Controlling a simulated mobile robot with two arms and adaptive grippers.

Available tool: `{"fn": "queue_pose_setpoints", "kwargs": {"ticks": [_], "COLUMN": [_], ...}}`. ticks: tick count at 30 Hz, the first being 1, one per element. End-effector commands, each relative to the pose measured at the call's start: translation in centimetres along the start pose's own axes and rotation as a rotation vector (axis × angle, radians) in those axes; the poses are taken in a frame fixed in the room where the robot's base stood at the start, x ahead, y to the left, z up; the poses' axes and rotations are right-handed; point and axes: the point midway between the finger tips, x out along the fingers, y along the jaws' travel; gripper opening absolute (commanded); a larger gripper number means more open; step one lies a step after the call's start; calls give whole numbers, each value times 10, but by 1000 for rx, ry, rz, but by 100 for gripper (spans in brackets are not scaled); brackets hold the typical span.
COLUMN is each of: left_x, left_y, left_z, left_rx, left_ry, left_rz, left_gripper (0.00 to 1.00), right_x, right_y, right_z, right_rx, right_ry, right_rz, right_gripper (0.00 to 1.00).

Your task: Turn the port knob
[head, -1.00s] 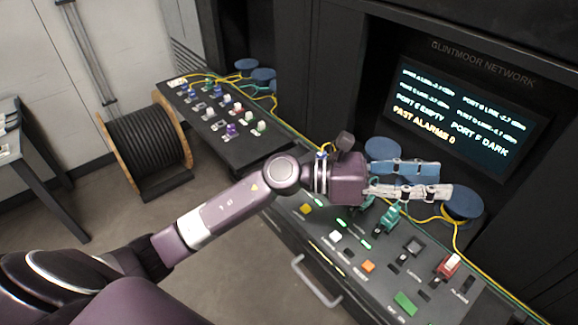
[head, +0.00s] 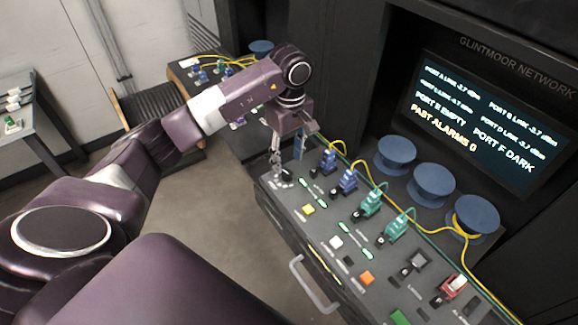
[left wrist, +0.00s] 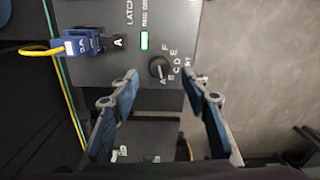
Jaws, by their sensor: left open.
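The port knob (left wrist: 158,68) is a small dark round knob in the left wrist view, with letters A to F in an arc beside it. I cannot tell for sure which letter it points to. In the head view it lies at the near left corner of the console (head: 300,215), partly hidden by my gripper. My left gripper (head: 286,160) points down over that corner. Its blue-padded fingers are open and empty, also in the left wrist view (left wrist: 160,82), with the knob between and just beyond the tips. My right gripper is not in view.
Blue plugs (head: 347,181) and green plugs (head: 395,226) with yellow cables stand on the console beside the knob. Blue spools (head: 433,184) stand behind them. The screen (head: 480,120) reads port F dark. A drawer handle (head: 312,285) juts from the front.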

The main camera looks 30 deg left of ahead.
Motion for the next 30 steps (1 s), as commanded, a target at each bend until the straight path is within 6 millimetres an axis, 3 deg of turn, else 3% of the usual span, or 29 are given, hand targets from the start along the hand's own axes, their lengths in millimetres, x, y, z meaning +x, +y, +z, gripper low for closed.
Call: {"fn": "queue_pose_setpoints", "kwargs": {"ticks": [9,20,30], "left_x": [43,51,51], "left_y": [0,1,1], "left_z": [1,1,1], "left_rx": [-1,0,0], "left_ry": [-3,-3,-3], "left_rz": [-1,2,2], "left_gripper": [42,42,6], "right_x": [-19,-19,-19], "right_y": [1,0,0], "right_z": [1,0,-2], "right_rx": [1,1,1], "right_ry": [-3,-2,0], "right_rz": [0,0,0], "right_gripper": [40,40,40]}}
